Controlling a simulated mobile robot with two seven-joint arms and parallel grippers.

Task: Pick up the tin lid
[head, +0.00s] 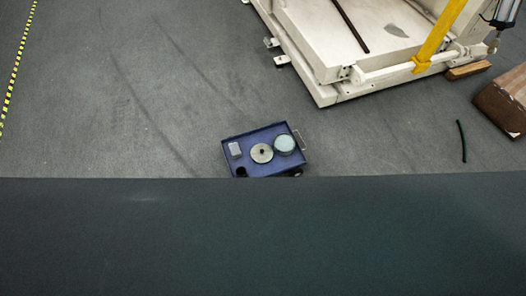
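A blue tray (262,131) stands low on the floor, just beyond the far edge of a dark surface. In it lies a round, flat, beige-metal disc with a dark knob at its centre (261,153), which looks like a lid. Touching or very close to it on the right is a round tin-like thing with a pale green top (284,143). I cannot tell for sure which of the two is the tin lid. Neither of my grippers is in view.
A small grey block (235,149) and a dark round thing (241,171) are also in the tray. A white machine (330,50) stands at the back right. Floor left is clear.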

